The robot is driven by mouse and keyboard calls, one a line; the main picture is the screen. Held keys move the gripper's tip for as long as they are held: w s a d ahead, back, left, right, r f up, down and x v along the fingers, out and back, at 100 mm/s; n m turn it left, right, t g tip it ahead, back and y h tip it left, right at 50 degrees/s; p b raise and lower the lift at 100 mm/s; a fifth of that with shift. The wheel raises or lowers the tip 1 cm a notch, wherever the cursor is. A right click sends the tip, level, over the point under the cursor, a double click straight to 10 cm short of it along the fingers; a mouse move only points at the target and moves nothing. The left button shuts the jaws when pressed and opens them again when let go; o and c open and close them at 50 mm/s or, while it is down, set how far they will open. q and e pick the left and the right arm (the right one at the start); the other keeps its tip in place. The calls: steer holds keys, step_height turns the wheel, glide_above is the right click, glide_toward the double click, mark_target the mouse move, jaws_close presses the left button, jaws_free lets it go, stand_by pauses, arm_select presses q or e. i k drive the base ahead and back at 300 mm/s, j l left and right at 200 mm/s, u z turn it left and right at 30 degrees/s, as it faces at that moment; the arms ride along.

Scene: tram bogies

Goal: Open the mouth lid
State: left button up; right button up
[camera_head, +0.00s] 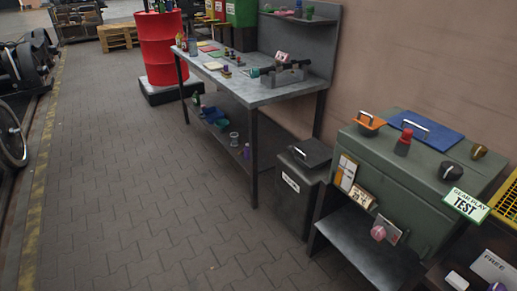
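A green machine (400,205) with a "GEAR PLAY TEST" sign (466,205) stands at the right. On its top are an orange piece with a dark handle (369,122) and a flat blue plate with a metal handle (427,131). The blue plate lies flat on the top. A dark bin (297,195) left of the machine has a black lid with a handle (310,153), which looks closed. I cannot tell which of these is the mouth lid. Neither of my grippers shows in this view.
A red knob (403,142) and dark knobs sit on the machine. A grey workbench (262,92) with tools stands behind the bin. A red barrel (161,48) is farther back. A yellow crate cuts the right edge. The paved floor (150,190) at left is clear.

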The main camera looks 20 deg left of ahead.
mark_target(312, 153)
steer(key=u, duration=0.3)
steer(key=j+z, duration=0.1)
steer(key=z, duration=0.4)
steer(key=i+j+z, duration=0.35)
steer(key=j, duration=0.3)
steer(key=j+z, duration=0.2)
steer(key=j, duration=0.15)
steer(key=i+j+z, duration=0.2)
steer(key=j, duration=0.15)
steer(key=k, duration=0.05)
